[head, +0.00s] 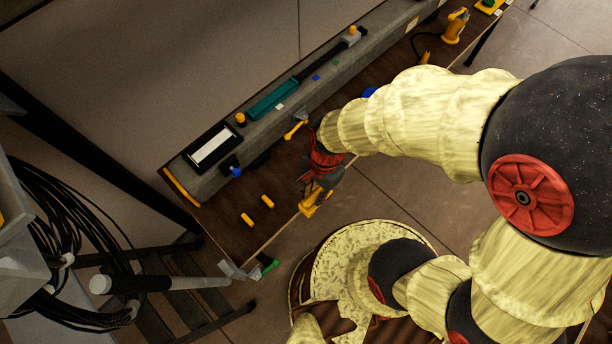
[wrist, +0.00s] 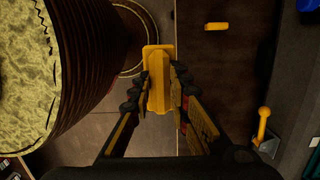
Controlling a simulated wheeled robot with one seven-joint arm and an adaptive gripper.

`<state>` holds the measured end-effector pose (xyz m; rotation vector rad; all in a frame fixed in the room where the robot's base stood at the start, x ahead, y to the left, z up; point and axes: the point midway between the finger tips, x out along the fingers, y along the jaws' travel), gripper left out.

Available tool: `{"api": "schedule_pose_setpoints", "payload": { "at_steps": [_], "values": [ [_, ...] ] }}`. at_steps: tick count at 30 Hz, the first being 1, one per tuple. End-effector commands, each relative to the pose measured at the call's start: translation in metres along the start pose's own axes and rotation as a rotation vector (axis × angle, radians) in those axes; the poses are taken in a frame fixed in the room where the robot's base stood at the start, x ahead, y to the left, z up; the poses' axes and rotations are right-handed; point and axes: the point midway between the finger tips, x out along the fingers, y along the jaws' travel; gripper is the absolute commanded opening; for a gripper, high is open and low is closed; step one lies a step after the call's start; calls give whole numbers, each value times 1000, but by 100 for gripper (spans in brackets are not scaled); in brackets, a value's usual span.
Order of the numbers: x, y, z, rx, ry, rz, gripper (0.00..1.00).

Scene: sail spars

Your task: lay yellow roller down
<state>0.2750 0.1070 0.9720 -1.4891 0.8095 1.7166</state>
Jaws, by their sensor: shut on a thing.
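My gripper (head: 318,190) is shut on a yellow piece that I take to be the yellow roller (head: 312,205). In the wrist view the gripper's fingers (wrist: 158,90) press on both sides of the yellow roller (wrist: 158,65), which sticks out past the fingertips. It is held at the front edge of the dark brown bench (head: 218,222), with floor showing beside it. Whether it touches the bench is not clear.
Two small yellow pieces (head: 247,219) (head: 267,201) lie on the bench to the left; one shows in the wrist view (wrist: 217,26). A yellow-handled lever (head: 295,129) stands behind my gripper. A grey beam (head: 215,172) with a teal tray (head: 272,100) runs along the back.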

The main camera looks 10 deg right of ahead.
Motion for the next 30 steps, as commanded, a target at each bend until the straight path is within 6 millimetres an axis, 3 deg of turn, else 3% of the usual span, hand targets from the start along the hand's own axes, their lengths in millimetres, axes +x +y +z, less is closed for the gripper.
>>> {"api": "schedule_pose_setpoints", "payload": {
  "at_steps": [5, 16, 21, 30],
  "values": [
    [6, -10, -6, -16, -11, 3, 0],
    [37, -82, -44, -15, -12, 4, 0],
    [65, -104, -58, -16, -12, 6, 0],
    [84, -121, -69, -15, -11, 4, 0]
  ]
}}
